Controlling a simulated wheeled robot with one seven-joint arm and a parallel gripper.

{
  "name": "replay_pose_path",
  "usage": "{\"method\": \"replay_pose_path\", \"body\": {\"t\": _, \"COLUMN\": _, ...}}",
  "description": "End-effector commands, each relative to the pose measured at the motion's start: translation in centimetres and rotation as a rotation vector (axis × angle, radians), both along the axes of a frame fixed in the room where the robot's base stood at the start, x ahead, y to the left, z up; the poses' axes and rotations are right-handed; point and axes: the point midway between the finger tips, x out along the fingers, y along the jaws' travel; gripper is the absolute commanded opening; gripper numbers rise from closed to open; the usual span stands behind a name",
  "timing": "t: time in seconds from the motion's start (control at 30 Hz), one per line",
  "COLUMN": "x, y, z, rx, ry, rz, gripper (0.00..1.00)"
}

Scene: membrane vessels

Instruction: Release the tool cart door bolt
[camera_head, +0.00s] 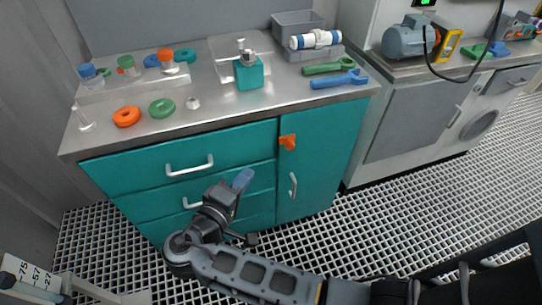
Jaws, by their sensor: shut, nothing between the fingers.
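The tool cart (100,165) is a teal cabinet with a steel top, drawers on the left and a door (330,150) on the right. An orange bolt (287,142) sits at the door's upper left edge, over the seam with the drawers. My gripper (243,179) has blue fingertips and is shut and empty. In the picture it is in front of the drawers, left of and below the bolt, apart from it.
The cart top holds orange and green rings (162,108), a teal block (250,75), a grey bin (298,25), and green and blue wrenches (340,80). A grey cabinet with a motor (404,40) stands to the right. Grated floor (400,215) is clear at the right.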

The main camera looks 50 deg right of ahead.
Motion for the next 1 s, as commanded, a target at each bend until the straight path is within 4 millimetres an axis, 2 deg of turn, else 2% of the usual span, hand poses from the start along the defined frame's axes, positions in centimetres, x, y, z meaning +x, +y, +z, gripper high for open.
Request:
{"method": "replay_pose_path", "body": {"t": 0.27, "x": 0.0, "y": 0.0, "z": 0.0, "rx": 0.001, "ry": 0.001, "rz": 0.001, "gripper": 0.0}}
{"method": "replay_pose_path", "body": {"t": 0.43, "x": 0.2, "y": -1.2, "z": -0.2, "rx": 0.001, "ry": 0.002, "rz": -0.001, "gripper": 0.0}}
{"method": "replay_pose_path", "body": {"t": 0.93, "x": 1.9, "y": -10.2, "z": -1.4, "rx": 0.001, "ry": 0.002, "rz": -0.002, "gripper": 0.0}}
{"method": "replay_pose_path", "body": {"t": 1.0, "x": 1.1, "y": -11.0, "z": -1.6, "rx": 0.001, "ry": 0.005, "rz": -0.001, "gripper": 0.0}}
